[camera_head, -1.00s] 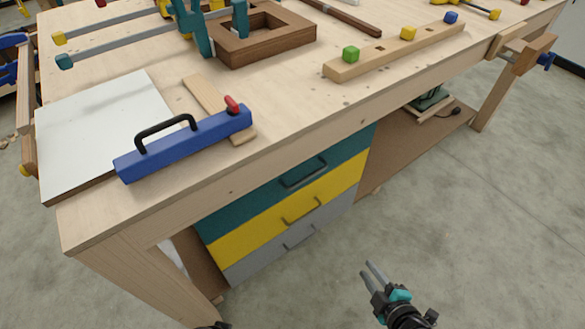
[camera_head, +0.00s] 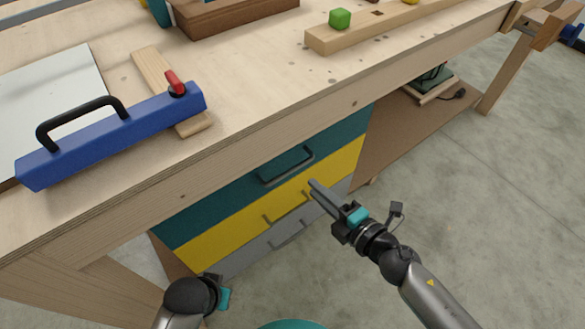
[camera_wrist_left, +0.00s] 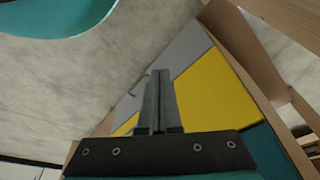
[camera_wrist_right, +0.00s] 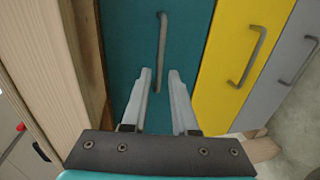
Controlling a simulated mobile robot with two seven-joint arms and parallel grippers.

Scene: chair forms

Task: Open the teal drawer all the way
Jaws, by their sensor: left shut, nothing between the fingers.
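The teal drawer (camera_head: 225,195) is the top one under the workbench, and its front looks flush with the drawers below. Its dark bar handle (camera_head: 285,166) shows in the head view. My right gripper (camera_head: 313,186) is in front of the drawers, just below and right of that handle. In the right wrist view the fingers of my right gripper (camera_wrist_right: 160,73) are open and empty, and the teal drawer's handle (camera_wrist_right: 161,45) lies ahead, in line with the gap. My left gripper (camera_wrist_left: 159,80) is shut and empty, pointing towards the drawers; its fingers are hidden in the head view.
The yellow drawer (camera_head: 215,226) and grey drawer (camera_head: 230,260) sit below the teal one. The workbench (camera_head: 260,110) overhangs them and bears a blue tool with a black handle (camera_head: 115,135) near its edge. The floor (camera_head: 480,220) to the right is clear.

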